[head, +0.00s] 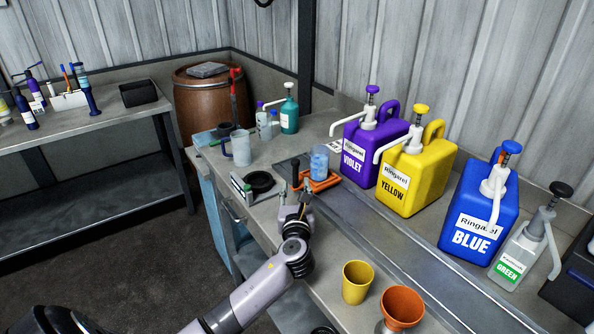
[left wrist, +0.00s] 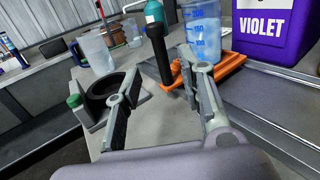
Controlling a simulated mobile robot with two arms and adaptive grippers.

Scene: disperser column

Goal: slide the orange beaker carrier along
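The orange beaker carrier (head: 331,181) sits on the bench below the violet jug and holds a clear beaker (head: 319,164) of blue liquid. Its upright black handle (head: 295,173) is on the side facing me. The carrier also shows in the left wrist view (left wrist: 232,66), with the handle (left wrist: 160,55) in front of it. My left gripper (head: 295,199) is open on the near side of the handle. In the left wrist view the handle appears between the spread fingers, beyond them; I see no contact. My right gripper is out of view.
A metal rail (head: 372,236) runs along the bench past the violet (head: 366,150), yellow (head: 414,178) and blue (head: 477,219) jugs. A black ring holder (head: 259,183) lies left of the carrier. Yellow (head: 357,281) and orange (head: 402,307) cups stand at the near edge.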

